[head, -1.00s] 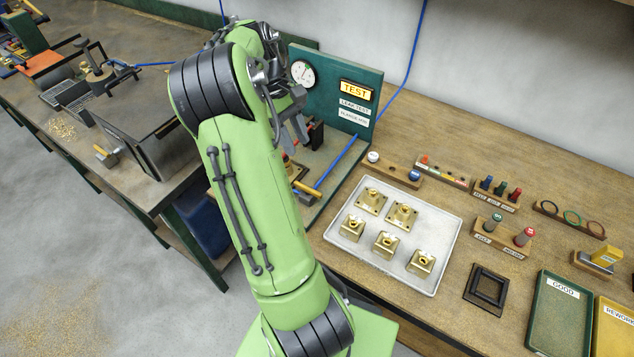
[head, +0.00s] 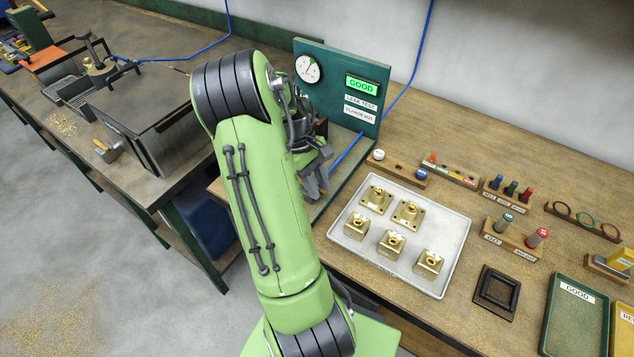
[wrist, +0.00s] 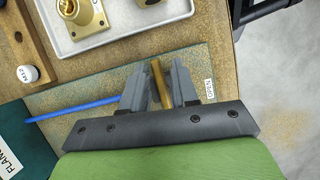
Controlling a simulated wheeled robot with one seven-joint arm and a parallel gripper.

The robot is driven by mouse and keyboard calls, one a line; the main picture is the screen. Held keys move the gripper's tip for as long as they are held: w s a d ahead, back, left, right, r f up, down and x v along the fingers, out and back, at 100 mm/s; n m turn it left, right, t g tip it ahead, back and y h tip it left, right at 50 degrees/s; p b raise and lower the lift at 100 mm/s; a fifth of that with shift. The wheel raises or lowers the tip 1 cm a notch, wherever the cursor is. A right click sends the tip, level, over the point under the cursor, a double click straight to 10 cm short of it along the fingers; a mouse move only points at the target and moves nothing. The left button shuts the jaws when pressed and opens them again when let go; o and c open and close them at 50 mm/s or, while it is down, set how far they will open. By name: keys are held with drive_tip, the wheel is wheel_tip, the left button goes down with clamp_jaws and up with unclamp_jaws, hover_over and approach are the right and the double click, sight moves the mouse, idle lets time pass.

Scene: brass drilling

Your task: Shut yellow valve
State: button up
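The yellow valve lever (wrist: 160,82) shows in the wrist view as a narrow yellow bar between my gripper's two grey fingers. My gripper (wrist: 160,86) is around the lever, with fingers apart on either side; it looks open, though contact is hard to judge. In the head view my gripper (head: 315,184) points down at the leak test station, and my arm and gripper hide the valve. The green leak test panel (head: 340,73) carries a round gauge (head: 308,68) and a lit green GOOD display (head: 361,85).
A white tray (head: 437,282) with several brass parts lies right of the station, near my gripper. A blue hose (wrist: 70,113) runs along the station base. A wooden block with a white-capped button (wrist: 27,74) stands beside it. GOOD and rework trays are far right.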

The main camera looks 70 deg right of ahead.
clamp_jaws()
drive_tip(key=shift+r+n+p, duration=0.15)
drive_tip(key=shift+n+p, duration=0.45)
drive_tip(key=shift+d+h, duration=0.15)
drive_tip(key=shift+h, duration=0.15)
drive_tip(key=shift+o, duration=1.1)
unclamp_jaws()
drive_tip(key=p+v, duration=0.3)
drive_tip(key=v, duration=1.2)
drive_tip(key=shift+w+r, duration=0.15)
drive_tip(key=shift+w, duration=0.15)
